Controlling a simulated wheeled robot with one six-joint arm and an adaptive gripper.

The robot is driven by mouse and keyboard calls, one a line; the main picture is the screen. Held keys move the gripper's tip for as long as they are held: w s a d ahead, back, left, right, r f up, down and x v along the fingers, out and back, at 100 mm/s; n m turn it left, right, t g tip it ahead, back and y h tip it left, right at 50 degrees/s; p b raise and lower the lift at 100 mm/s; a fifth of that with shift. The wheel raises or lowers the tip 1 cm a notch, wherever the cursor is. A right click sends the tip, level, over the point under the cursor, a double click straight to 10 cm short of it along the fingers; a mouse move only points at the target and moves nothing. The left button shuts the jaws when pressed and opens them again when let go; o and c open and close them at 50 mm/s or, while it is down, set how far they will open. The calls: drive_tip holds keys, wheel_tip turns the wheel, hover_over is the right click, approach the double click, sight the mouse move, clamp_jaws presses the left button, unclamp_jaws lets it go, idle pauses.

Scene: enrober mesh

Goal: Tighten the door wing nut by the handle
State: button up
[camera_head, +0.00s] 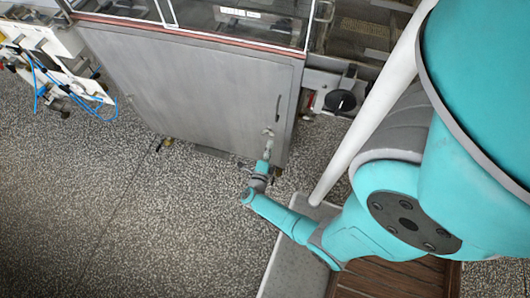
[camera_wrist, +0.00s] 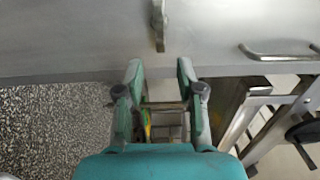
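The grey metal cabinet door (camera_head: 190,90) carries a slim bar handle (camera_head: 278,107) near its right edge. The wing nut (camera_head: 268,133) is a small metal piece on the door just below and left of the handle. In the wrist view the wing nut (camera_wrist: 159,25) is an upright metal piece cut off by the top edge, and the handle (camera_wrist: 280,52) lies to its right. My gripper (camera_head: 267,155) is close to the wing nut in the head view. In the wrist view my gripper (camera_wrist: 159,68) is open, its fingertips apart and below the nut, with nothing between them.
A black round knob (camera_head: 340,101) is on the machine right of the door. A white pole (camera_head: 370,120) slants beside my arm. A white machine with blue hoses (camera_head: 70,92) stands at left.

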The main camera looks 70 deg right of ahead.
drive_tip(key=a, duration=0.7)
drive_tip(key=shift+s, duration=0.3)
idle(0.4)
drive_tip(key=s+a+r+n+t+y, duration=0.4)
drive_tip(key=a+r+n+y, duration=0.2)
drive_tip(key=r+n, duration=0.5)
drive_tip(key=s+a+r+n+t+y, duration=0.5)
drive_tip(key=a+r+n, duration=0.5)
drive_tip(key=r+n, duration=0.2)
drive_tip(key=s+a+r+n+t+y, duration=0.4)
drive_tip(key=a+r+n+y, duration=0.3)
drive_tip(key=r+n, duration=0.4)
drive_tip(key=shift+s+a+r+n+t, duration=0.15)
drive_tip(key=shift+a+r+n+t, duration=0.2)
drive_tip(key=shift+a+n, duration=0.3)
